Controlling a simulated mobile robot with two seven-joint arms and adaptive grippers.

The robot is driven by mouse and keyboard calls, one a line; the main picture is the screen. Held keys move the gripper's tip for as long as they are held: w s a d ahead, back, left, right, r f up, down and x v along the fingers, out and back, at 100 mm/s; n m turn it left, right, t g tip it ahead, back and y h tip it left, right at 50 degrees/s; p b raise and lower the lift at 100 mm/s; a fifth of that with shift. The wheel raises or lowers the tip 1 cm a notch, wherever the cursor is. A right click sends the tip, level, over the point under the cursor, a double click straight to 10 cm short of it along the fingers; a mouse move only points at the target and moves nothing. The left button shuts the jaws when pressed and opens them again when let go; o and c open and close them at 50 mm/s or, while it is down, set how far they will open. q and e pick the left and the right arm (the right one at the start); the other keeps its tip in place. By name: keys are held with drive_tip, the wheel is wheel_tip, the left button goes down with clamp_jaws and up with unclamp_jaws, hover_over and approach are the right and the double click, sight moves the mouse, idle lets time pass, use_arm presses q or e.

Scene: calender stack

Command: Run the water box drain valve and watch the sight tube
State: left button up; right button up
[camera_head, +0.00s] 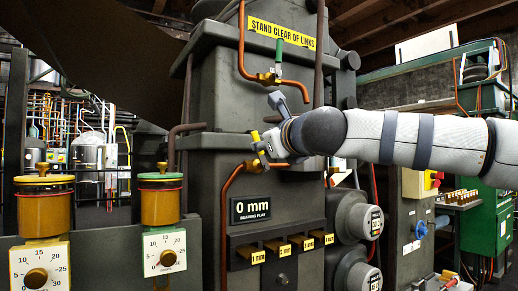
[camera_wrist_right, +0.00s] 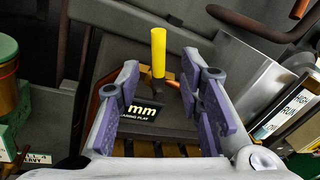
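A valve with an upright yellow handle (camera_wrist_right: 158,52) sits on a copper pipe at the front of the grey machine. In the right wrist view the handle stands beyond and between my fingertips. In the head view the yellow handle (camera_head: 256,137) shows just left of my right gripper (camera_head: 270,128). My right gripper is open and holds nothing; the fingers (camera_wrist_right: 160,85) are spread apart. Whether they touch the handle I cannot tell. My left gripper is out of view.
A green-handled valve (camera_head: 278,58) sits higher on another copper pipe. A "0 mm" display (camera_head: 251,209) and labelled slots (camera_head: 280,249) are below the gripper. Two amber oilers (camera_head: 161,200) with dials stand at left. Round gauges (camera_head: 355,226) are at lower right.

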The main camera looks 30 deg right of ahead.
drive_tip(key=w, duration=0.6)
drive_tip(key=shift+w+d+b, duration=0.3)
drive_tip(key=shift+d+b, duration=0.05)
drive_tip(key=shift+c, duration=0.6)
clamp_jaws()
